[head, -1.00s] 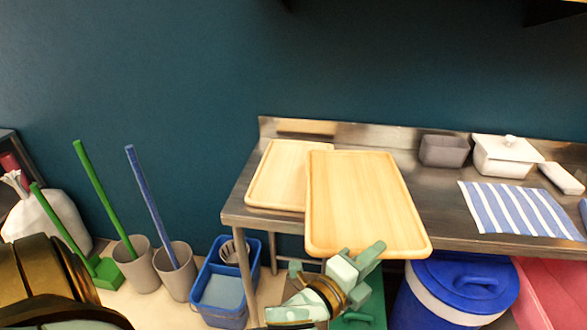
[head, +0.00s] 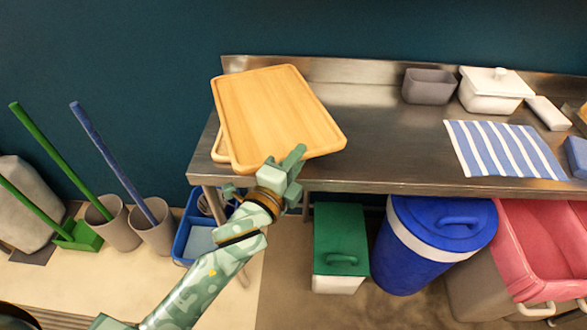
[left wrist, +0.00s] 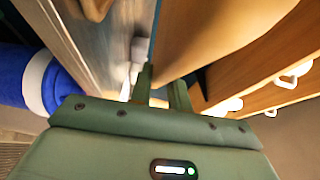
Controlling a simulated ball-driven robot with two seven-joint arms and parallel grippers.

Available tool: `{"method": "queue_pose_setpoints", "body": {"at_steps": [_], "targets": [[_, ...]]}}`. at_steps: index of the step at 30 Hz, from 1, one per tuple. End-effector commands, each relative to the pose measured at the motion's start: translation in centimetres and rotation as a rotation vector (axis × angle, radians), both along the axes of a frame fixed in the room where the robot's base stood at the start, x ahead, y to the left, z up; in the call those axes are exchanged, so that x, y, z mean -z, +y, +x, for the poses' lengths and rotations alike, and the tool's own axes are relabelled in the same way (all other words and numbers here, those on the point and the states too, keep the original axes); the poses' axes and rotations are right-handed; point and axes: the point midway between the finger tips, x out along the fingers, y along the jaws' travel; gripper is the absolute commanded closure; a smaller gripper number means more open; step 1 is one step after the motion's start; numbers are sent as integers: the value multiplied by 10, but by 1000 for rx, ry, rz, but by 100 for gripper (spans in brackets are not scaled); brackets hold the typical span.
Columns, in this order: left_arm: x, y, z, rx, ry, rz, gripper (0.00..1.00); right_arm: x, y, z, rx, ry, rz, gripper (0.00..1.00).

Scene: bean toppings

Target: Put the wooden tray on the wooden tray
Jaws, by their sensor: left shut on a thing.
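One wooden tray (head: 275,105), light tan with a raised rim, is held by its near edge at the left end of the steel table. My left gripper (head: 292,162) is shut on that near edge. The other wooden tray (head: 220,150) lies on the table beneath it and is almost wholly covered; only a sliver shows at its left. The held tray looks slightly turned relative to it; I cannot tell whether they touch. In the left wrist view the fingers (left wrist: 163,88) are close to a tan surface that looks like the held tray (left wrist: 215,35). My right gripper is not in view.
The steel table (head: 385,140) is clear right of the trays up to a striped cloth (head: 505,150). A grey container (head: 428,87) and a white lidded dish (head: 495,90) stand at the back. Bins, including a blue one (head: 440,245), are below the front edge.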

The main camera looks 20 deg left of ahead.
Motion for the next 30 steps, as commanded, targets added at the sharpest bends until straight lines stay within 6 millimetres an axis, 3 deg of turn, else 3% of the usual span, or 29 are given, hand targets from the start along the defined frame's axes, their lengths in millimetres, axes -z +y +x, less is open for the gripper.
{"method": "queue_pose_setpoints", "body": {"at_steps": [1,3,13,18,25,26,30], "targets": [[20,1,8,1,6,0,100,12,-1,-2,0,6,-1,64],[32,4,18,1,5,0,100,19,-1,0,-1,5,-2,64],[55,8,40,1,2,0,100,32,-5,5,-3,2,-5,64],[86,9,40,1,7,-1,100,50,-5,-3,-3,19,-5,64],[83,8,40,2,2,-1,100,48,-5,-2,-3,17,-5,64],[85,8,39,2,7,-2,74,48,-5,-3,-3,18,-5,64],[85,8,39,2,6,-2,73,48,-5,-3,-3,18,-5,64]]}}
